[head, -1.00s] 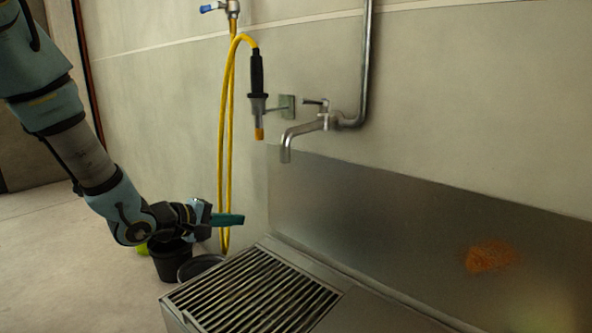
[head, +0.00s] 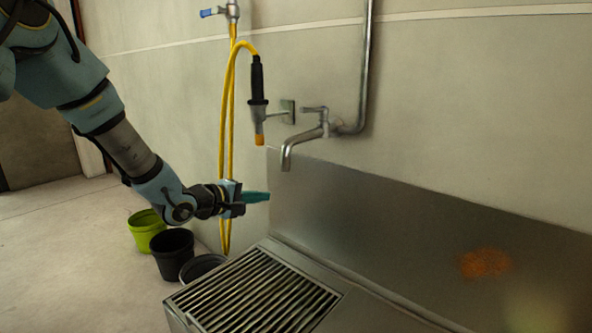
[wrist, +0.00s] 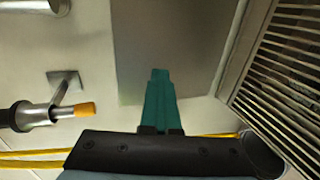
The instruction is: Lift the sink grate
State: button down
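The sink grate (head: 255,292) is a panel of parallel metal bars lying flat in the left end of the steel sink. It also shows along the right side of the wrist view (wrist: 285,75). My gripper (head: 257,197) has teal fingers and is in the air above the grate's far left corner, near the wall, apart from the grate. In the wrist view the fingers (wrist: 158,100) lie together with no visible gap and nothing between them.
The faucet (head: 305,137) and the spray nozzle with orange tip (head: 258,105) stick out from the wall above. A yellow hose (head: 226,150) hangs behind my gripper. Black (head: 172,255) and green (head: 146,232) buckets stand left of the sink. An orange-brown stain (head: 485,263) marks the steel backsplash (head: 390,215).

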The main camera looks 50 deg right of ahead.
jog(key=d+r+h+p, duration=0.1)
jog(key=d+r, duration=0.1)
jog(key=d, duration=1.1)
jog(key=shift+s+d+r+h, duration=0.2)
jog(key=shift+s+d+h, duration=0.1)
jog(key=shift+s, duration=0.1)
jog(key=c, duration=1.6)
grip_release()
jog(key=c, duration=0.7)
grip_release()
jog(key=shift+a, duration=0.1)
jog(key=shift+w+a+r+p, duration=0.1)
jog(key=shift+a+r+p, duration=0.1)
jog(key=shift+a+p, duration=0.7)
jog(key=shift+w+a+r+p, duration=0.1)
jog(key=shift+a+r+p, duration=0.15)
jog(key=shift+a, duration=1.1)
jog(key=shift+a+r+p, duration=0.15)
jog(key=shift+a+p, duration=0.45)
jog(key=shift+a, duration=0.55)
